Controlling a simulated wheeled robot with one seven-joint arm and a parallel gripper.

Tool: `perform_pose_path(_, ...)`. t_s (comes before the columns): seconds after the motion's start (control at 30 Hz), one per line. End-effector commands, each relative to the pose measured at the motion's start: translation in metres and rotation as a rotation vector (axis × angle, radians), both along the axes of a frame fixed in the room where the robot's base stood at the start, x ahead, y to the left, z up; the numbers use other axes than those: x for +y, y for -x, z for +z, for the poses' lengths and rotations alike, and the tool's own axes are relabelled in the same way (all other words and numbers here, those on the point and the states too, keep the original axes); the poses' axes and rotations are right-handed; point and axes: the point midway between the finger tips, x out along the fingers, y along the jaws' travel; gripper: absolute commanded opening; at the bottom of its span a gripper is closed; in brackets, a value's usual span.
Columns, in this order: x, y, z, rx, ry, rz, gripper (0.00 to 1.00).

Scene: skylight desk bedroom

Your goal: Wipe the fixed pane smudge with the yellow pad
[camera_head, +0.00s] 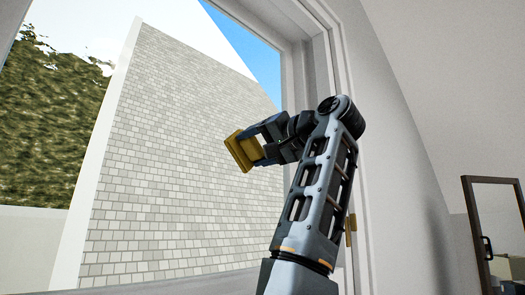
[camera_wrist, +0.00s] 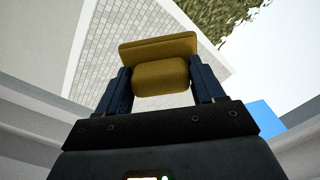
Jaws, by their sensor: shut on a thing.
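The yellow pad (camera_head: 241,151) is held between the fingers of my gripper (camera_head: 262,140), raised in front of the window in the head view. In the wrist view the yellow pad (camera_wrist: 160,50) sits between the two dark fingers of my gripper (camera_wrist: 161,82), its wide flat face turned away from the palm. The window pane (camera_head: 180,150) is clear, with a roof showing through it. I cannot make out a smudge in either view. I cannot tell whether the pad touches the glass.
The white window frame (camera_head: 335,60) runs up the right side of the opening, close to my arm. The sill (camera_head: 190,284) crosses the bottom. A sloped white wall (camera_head: 430,90) and a dark-framed panel (camera_head: 494,225) stand at the right. Outside are a tiled roof and a hedge.

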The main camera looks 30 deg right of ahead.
Motion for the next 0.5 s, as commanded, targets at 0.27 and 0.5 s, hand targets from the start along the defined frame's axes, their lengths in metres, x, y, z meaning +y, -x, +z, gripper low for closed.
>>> perform_pose_path(0.27, 0.015, 0.003, 0.0, 0.0, 0.001, 0.002, 0.44)
perform_pose_path(0.5, 0.028, 0.008, -0.001, 0.0, 0.002, 0.002, 0.44)
